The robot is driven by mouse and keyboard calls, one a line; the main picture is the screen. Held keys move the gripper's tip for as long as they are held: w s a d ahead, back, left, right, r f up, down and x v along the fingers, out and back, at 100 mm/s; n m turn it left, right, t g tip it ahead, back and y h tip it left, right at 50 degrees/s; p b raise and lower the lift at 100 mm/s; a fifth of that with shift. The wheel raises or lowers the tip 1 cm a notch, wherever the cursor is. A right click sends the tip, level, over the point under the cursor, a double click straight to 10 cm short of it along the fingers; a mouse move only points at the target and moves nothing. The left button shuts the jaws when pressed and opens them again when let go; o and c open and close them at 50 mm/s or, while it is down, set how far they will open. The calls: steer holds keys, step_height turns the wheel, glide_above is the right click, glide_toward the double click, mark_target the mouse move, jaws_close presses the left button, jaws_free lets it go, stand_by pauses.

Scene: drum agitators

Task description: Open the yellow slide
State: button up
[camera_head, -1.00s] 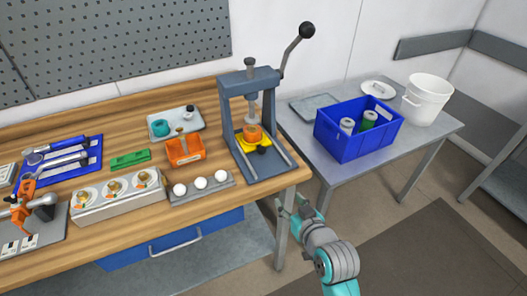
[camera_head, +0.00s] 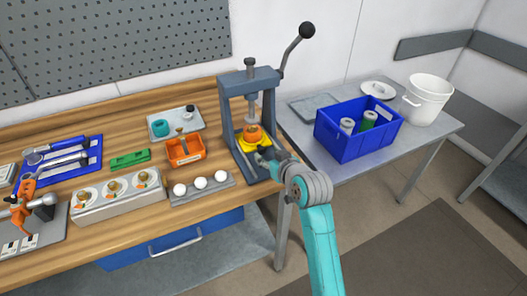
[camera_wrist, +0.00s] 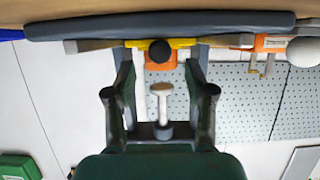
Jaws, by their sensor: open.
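The yellow slide (camera_head: 242,141) sits low in the grey-blue lever press (camera_head: 234,108), with an orange piece (camera_head: 253,132) on it. In the wrist view the slide (camera_wrist: 183,43) is a thin yellow strip, seen upside down. Its round black knob (camera_wrist: 160,51) lies between and just beyond my fingertips; the orange piece (camera_wrist: 158,63) shows behind it. My gripper (camera_head: 263,157) is in front of the press and largely covers the knob in the head view. In the wrist view my gripper (camera_wrist: 160,67) is open and empty, one finger on each side of the knob.
A rack of white balls (camera_head: 201,183) and an orange bin (camera_head: 185,150) stand left of the press. A blue crate (camera_head: 357,143) stands on the side table to the right. The press lever (camera_head: 292,58) rises above. The floor before the tables is clear.

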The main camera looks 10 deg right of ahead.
mark_target(263, 151)
steer(key=shift+x, duration=2.2)
jaws_close()
